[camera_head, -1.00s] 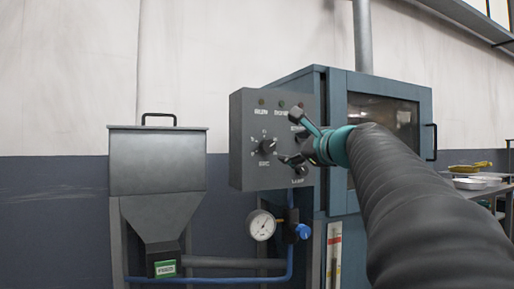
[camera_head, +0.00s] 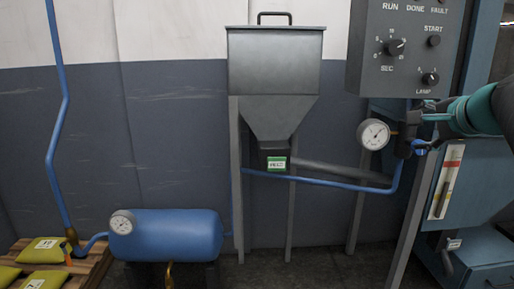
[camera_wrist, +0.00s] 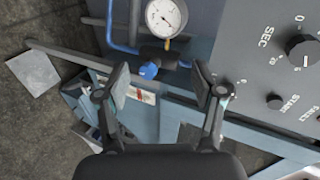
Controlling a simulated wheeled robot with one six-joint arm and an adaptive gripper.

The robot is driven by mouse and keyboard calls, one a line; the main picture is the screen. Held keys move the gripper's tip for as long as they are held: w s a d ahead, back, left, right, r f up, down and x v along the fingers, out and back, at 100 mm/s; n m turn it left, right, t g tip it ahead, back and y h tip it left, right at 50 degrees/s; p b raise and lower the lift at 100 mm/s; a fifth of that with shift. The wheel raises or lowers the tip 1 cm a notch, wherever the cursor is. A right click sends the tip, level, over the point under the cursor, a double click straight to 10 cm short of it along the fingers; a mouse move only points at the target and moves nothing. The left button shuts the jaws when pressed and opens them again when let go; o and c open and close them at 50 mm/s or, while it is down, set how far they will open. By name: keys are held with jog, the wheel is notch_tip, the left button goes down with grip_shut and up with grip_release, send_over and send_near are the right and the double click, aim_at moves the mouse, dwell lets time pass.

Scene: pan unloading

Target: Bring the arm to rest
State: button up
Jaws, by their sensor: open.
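My gripper (camera_wrist: 160,92) is open and empty in the wrist view, its two fingers apart. Between and beyond the fingers are a blue valve knob (camera_wrist: 149,71) and a round pressure gauge (camera_wrist: 165,17). In the head view my gripper (camera_head: 424,117) is at the right edge, in front of the blue machine and just below the grey control panel (camera_head: 405,50). The blue knob is partly behind it. The panel also shows at the right of the wrist view (camera_wrist: 275,75), with a SEC dial and a START button. Most of my arm is outside the head view.
A grey hopper (camera_head: 273,75) stands on legs in the middle. A blue tank (camera_head: 166,235) with a gauge sits at lower left, beside yellow bags (camera_head: 40,250) on a wooden pallet. A blue pipe (camera_head: 325,184) and a grey pipe run to the machine. Floor shows at the bottom.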

jog(key=s+a+f+n+g, duration=0.3)
jog(key=s+a+f+n, duration=0.5)
jog(key=f, duration=0.6)
jog(key=s+a+f+n+g, duration=0.4)
jog(key=s+a+f+n, duration=0.5)
jog(key=s+a+f, duration=0.3)
notch_tip(320, 180, down, 2)
jog(key=s, duration=0.3)
jog(key=shift+f, duration=0.25)
